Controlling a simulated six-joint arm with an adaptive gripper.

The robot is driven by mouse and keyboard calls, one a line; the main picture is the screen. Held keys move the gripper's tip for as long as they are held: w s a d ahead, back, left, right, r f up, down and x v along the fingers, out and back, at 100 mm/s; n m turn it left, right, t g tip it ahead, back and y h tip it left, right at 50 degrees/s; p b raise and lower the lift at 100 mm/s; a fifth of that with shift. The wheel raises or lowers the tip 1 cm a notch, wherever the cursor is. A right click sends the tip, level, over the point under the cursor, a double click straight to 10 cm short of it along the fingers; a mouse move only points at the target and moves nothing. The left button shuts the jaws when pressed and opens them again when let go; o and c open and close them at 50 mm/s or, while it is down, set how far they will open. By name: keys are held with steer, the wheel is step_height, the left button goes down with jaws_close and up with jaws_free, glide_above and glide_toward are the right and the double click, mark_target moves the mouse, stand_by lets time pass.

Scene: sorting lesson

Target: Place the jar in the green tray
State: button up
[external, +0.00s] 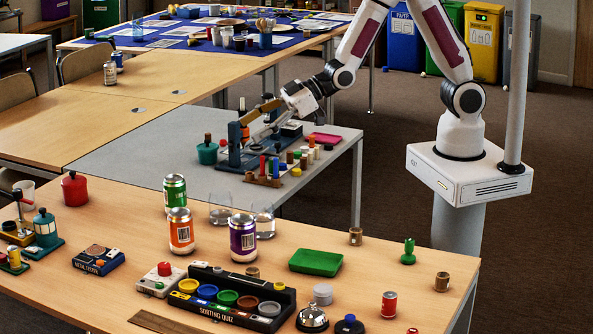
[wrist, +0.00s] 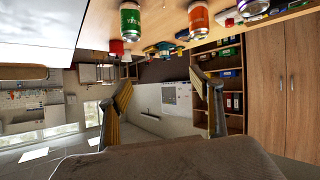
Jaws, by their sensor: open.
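The green tray (external: 316,262) lies empty on the near wooden table, right of the middle in the external view. Small brown jar-like containers stand near it: one (external: 355,236) behind and right of the tray, another (external: 442,281) near the right table edge. I cannot tell which is the task's jar. My gripper (external: 247,126) is over the grey table at the back, well away from the tray and these containers. In the wrist view my gripper (wrist: 160,84) is open, with nothing between its fingers. The tray is not recognisable there.
Green (external: 175,194), orange (external: 180,231) and purple (external: 242,238) cans stand left of the tray, with clear glasses (external: 263,220) behind. A black sorting quiz rack (external: 222,316) and a silver bell (external: 312,318) are in front. Blocks and stands crowd the grey table (external: 180,140) under my gripper.

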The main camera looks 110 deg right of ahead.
steer(key=w+d+f+t, duration=0.15)
steer(key=w+f, duration=0.25)
steer(key=f, duration=0.6)
steer(key=t+y, duration=0.1)
steer(key=t, duration=0.3)
glide_toward(229, 193)
steer(key=w+d, duration=0.1)
steer(key=w+d+f, duration=0.1)
steer(key=shift+w+d+f+m+g, duration=0.1)
steer(key=shift+w+m+g, duration=0.2)
steer(key=shift+w, duration=0.1)
steer(key=shift+s+f, duration=0.6)
steer(key=shift+w+r, duration=0.1)
steer(key=shift+w, duration=1.2)
steer(key=shift+w, duration=0.1)
steer(key=shift+w+r, duration=0.35)
steer(key=shift+w, duration=0.35)
steer(key=shift+w+r, duration=0.3)
steer(key=shift+w, duration=1.5)
